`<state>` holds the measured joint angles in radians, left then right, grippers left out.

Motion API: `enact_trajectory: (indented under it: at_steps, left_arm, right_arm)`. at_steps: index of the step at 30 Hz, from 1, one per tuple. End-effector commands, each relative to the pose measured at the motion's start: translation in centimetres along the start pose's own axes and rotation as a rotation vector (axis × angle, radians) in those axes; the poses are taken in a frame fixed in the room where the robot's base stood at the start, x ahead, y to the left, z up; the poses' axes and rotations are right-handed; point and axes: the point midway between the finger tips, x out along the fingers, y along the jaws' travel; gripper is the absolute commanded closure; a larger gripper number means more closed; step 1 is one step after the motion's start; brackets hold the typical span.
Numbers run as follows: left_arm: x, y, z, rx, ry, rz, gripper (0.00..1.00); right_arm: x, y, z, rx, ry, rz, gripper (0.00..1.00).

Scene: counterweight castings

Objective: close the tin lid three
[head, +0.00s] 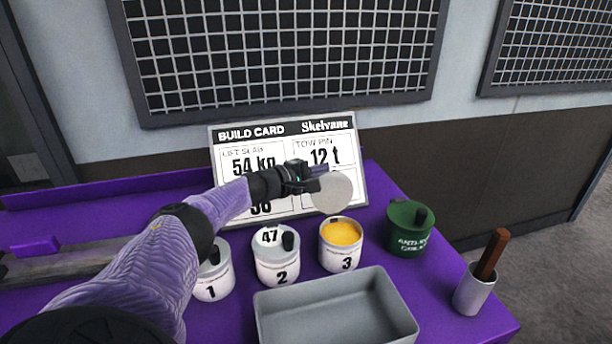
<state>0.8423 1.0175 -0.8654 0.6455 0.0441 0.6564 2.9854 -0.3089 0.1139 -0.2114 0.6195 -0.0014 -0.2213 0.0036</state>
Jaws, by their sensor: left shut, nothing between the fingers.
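Tin three (341,258) is a white tin marked 3, standing open with yellow contents showing. A pale round lid (333,194) stands raised above the back of tin three, its flat face towards me. How it joins the tin is not clear. My left gripper (322,171) is shut and empty at the upper left edge of this lid. I cannot tell whether it touches the lid. My right gripper is not in view.
Tin two (277,267), its lid marked 47, and tin one (213,283), partly behind my left arm, have lids on. A grey tray (335,315) lies in front. A green tin (408,228) and a cup (472,291) with a brown handle stand right. A build card (345,150) stands behind.

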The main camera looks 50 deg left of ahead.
Motion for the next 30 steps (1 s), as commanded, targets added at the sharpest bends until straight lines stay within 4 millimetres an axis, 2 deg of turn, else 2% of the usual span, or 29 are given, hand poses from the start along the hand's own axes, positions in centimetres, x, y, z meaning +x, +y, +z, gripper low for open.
enact_trajectory:
  at_steps: [1, 3, 9, 14, 24, 30]
  left_arm:
    - [-0.5, 0.7, 0.7, -0.002, -0.003, -0.004, 1.0]
    - [-0.7, 0.8, 1.4, -0.002, -0.003, -0.004, 1.0]
    - [-1.3, 0.6, 3.1, -0.001, -0.002, -0.003, 1.0]
    - [-1.5, 0.4, 3.6, 0.0, 0.0, -0.003, 1.0]
    - [-1.5, 0.3, 3.6, 0.007, 0.0, 0.0, 1.0]
    - [-1.6, 0.5, 3.9, 0.089, -0.001, 0.028, 1.0]
  right_arm:
    - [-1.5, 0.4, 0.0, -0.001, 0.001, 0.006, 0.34]
    - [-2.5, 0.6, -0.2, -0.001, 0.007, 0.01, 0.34]
    - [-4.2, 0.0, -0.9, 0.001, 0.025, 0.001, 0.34]
    - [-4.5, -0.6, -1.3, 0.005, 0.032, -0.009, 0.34]
    - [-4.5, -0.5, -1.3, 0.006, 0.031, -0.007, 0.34]
    - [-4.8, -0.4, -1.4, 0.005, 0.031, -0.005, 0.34]
